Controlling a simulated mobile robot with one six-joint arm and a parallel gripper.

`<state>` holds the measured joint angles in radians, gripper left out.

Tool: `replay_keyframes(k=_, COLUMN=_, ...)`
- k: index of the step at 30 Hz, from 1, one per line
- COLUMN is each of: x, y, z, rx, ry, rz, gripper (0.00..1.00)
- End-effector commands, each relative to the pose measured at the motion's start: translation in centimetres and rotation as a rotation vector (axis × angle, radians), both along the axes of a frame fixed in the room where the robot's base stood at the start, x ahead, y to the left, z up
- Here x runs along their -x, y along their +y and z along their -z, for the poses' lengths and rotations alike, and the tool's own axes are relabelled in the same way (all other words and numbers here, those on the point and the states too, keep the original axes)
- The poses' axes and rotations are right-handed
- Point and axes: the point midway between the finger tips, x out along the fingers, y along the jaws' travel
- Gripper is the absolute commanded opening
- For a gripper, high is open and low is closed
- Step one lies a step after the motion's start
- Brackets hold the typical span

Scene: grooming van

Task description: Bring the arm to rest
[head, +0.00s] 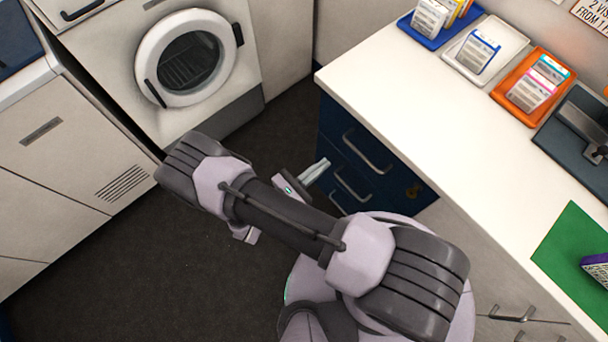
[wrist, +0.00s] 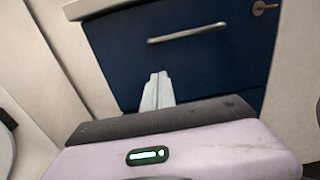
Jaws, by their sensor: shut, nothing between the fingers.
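My gripper (head: 316,169) shows in the head view just past my dark and pale arm, in front of the blue drawers. In the wrist view its two pale fingers (wrist: 157,90) lie side by side, shut, with nothing between them. My arm is bent over the dark floor and hides part of the gripper's base in the head view. The blue drawer front (wrist: 190,55) with a metal handle stands beyond the fingertips. I cannot tell the exact gap between them.
A white counter (head: 400,80) runs along the right, with a blue tray (head: 437,38), an orange tray (head: 518,112) and a green mat (head: 570,250). A white front-loading machine (head: 190,65) stands at the back. Dark floor (head: 150,270) is clear at the lower left.

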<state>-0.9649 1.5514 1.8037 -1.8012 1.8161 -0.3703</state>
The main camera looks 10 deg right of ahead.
Motion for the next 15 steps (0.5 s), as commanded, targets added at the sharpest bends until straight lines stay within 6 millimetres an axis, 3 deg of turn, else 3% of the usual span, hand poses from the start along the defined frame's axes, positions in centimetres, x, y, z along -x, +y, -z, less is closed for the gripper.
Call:
replay_keyframes(k=4, x=1.7, y=2.5, z=-0.1, rx=-0.001, ry=0.0, rz=-0.004, gripper=0.0)
replay_keyframes(k=11, x=2.4, y=3.4, z=0.1, rx=-0.002, ry=0.001, rz=0.001, gripper=0.0)
replay_keyframes(k=13, x=2.2, y=3.5, z=-0.7, rx=-0.028, ry=-0.008, rz=0.034, gripper=0.0)
replay_keyframes(k=15, x=1.6, y=3.3, z=-3.2, rx=-0.112, ry=-0.037, rz=0.144, gripper=0.0)
